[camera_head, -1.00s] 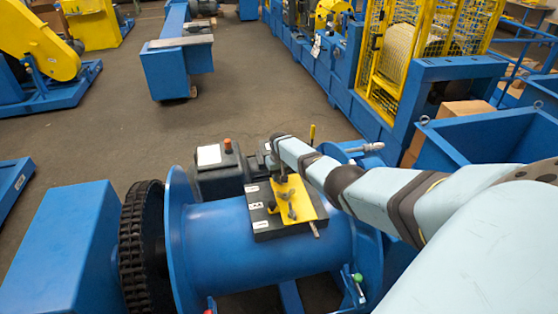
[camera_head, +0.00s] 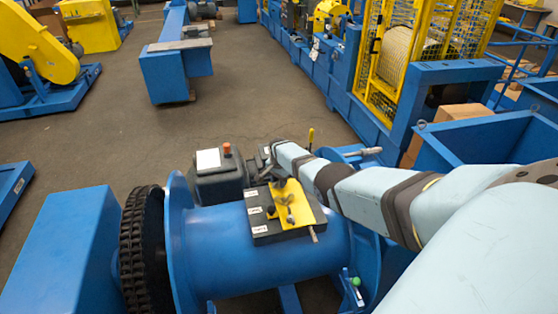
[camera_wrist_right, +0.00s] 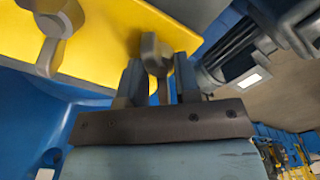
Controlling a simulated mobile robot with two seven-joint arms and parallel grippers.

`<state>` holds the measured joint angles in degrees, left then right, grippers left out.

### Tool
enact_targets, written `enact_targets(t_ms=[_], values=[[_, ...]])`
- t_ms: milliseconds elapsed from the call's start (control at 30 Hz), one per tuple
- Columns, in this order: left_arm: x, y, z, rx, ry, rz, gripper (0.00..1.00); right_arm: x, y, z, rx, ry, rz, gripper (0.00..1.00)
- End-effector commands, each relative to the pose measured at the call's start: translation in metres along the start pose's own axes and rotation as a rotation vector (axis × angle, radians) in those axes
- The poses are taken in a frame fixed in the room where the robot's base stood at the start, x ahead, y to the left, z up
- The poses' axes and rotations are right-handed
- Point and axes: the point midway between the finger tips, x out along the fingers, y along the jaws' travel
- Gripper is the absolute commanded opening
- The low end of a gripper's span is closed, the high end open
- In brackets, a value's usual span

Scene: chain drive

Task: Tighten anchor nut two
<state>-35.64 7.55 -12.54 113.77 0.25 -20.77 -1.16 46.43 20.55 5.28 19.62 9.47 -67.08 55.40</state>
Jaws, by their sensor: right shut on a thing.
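A yellow plate (camera_head: 301,208) with several grey wing nuts lies on a dark block (camera_head: 262,232) on top of the blue drum (camera_head: 230,255). White labels mark the block's left side. One wing nut (camera_head: 291,217) stands free towards the near end. My right gripper (camera_head: 281,184) reaches down at the plate's far end, small and partly merged with the nuts there. In the right wrist view its two fingers (camera_wrist_right: 160,80) are shut on a grey wing nut (camera_wrist_right: 154,52) near the plate's edge. Another wing nut (camera_wrist_right: 52,45) is apart to its left. The held nut's number cannot be read. My left gripper is not in view.
A dark motor (camera_head: 222,178) with a red knob stands behind the drum; it also shows close to the fingers in the wrist view (camera_wrist_right: 245,50). A chain sprocket (camera_head: 140,250) is at the drum's left. Open floor (camera_head: 110,140) lies beyond.

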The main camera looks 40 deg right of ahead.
Motion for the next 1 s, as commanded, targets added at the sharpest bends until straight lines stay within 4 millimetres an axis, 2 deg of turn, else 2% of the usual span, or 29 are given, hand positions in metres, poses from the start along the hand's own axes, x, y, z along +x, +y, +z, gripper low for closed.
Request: enact_targets(t_ms=[600,1000], values=[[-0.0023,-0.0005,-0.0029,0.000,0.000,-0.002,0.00,-0.0042,-0.0002,-0.0019,0.543,0.002,0.005,0.06],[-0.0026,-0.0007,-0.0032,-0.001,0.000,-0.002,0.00,-0.0046,0.0000,-0.0017,0.714,0.003,0.007,0.06]])
